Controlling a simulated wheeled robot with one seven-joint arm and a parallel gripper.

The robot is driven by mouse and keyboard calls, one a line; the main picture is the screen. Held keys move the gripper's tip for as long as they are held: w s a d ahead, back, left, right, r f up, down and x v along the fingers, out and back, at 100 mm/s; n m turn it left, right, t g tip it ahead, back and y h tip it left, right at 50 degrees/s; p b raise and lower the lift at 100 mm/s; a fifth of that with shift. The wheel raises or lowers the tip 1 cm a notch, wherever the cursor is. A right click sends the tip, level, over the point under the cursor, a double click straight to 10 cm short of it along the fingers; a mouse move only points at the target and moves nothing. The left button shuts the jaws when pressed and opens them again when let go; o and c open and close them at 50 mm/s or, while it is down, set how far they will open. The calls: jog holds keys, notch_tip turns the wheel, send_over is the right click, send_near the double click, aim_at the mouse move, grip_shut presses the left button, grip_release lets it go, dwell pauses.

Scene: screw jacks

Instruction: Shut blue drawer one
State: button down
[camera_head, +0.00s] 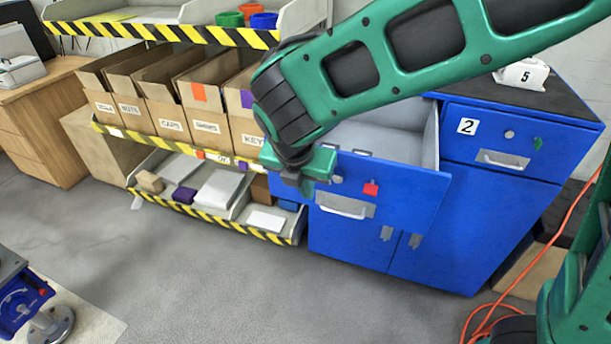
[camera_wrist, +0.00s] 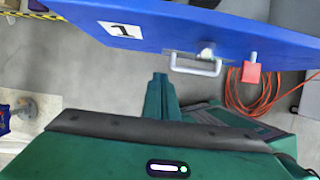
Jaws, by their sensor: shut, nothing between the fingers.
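Blue drawer one (camera_head: 415,200) is pulled out from the blue cabinet, and its grey inside shows from above. Its front has a pale bar handle (camera_head: 343,207) and a red tag (camera_head: 371,189). In the wrist view the drawer front (camera_wrist: 165,28) carries the label 1 (camera_wrist: 120,30), with the handle (camera_wrist: 195,67) beside my fingers. My gripper (camera_head: 306,188) is shut and empty at the left part of the drawer front, hiding its label in the head view. In the wrist view my gripper (camera_wrist: 160,80) points toward the front; I cannot tell if it touches.
Drawer two (camera_head: 495,150) is closed at the right, with a white object marked 5 (camera_head: 522,75) on the cabinet top. A shelf with cardboard bins (camera_head: 160,110) stands left of the drawer. An orange cable (camera_head: 490,318) lies at right. The grey floor (camera_head: 200,265) in front is clear.

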jog(key=shift+w+d+f, duration=0.2)
jog(key=shift+w+d, duration=0.05)
jog(key=shift+w, duration=0.45)
jog(key=shift+w+d+f, duration=0.25)
jog(key=shift+w+d, duration=0.05)
jog(key=shift+w, duration=0.45)
jog(key=shift+w+d+f, duration=0.2)
jog(key=shift+w+d, duration=0.05)
jog(key=shift+w, duration=0.45)
jog(key=shift+a, duration=0.1)
